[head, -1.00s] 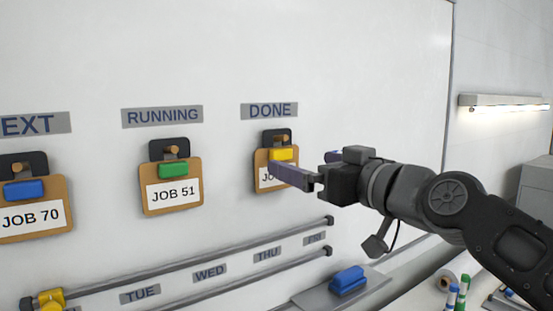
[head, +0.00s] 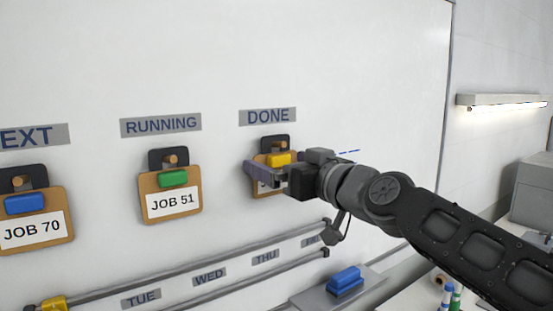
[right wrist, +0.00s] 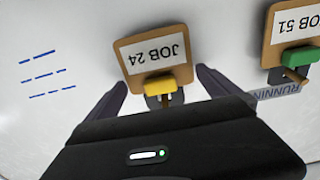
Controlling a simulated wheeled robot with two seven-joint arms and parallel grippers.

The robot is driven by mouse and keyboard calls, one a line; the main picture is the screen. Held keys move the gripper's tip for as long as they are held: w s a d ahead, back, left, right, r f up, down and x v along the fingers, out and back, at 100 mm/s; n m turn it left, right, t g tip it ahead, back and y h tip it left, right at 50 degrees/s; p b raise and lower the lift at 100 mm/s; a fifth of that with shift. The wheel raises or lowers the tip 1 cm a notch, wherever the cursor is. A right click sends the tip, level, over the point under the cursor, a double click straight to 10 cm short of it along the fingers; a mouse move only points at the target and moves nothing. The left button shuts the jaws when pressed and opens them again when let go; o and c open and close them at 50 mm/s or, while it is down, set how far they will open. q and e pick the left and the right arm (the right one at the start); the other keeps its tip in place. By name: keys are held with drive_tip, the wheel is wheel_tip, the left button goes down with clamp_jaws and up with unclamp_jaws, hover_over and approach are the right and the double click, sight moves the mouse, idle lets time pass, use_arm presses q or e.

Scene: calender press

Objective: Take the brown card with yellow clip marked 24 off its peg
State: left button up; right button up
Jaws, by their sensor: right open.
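The brown card with the yellow clip (head: 279,159) hangs on its peg under the DONE label in the head view, its lower part mostly hidden by my right gripper. In the right wrist view the card (right wrist: 128,52) appears upside down and reads JOB 24, with its yellow clip (right wrist: 161,86) and the peg just below it in the picture. My right gripper (head: 264,177) is open, its fingers on either side of the card; in the right wrist view the fingers (right wrist: 160,88) flank the clip's end with gaps. I cannot tell if either touches it. My left gripper is not in view.
A JOB 51 card with green clip (head: 171,195) hangs under RUNNING, and a JOB 70 card with blue clip (head: 35,228) hangs farther left. Rails (head: 200,270) with weekday labels run below. A blue object (head: 345,281) rests on a ledge. The upper board is clear.

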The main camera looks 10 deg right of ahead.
drive_tip(key=shift+w+a, duration=0.1)
drive_tip(key=shift+w, duration=0.2)
idle(0.4)
drive_tip(key=c, duration=1.1)
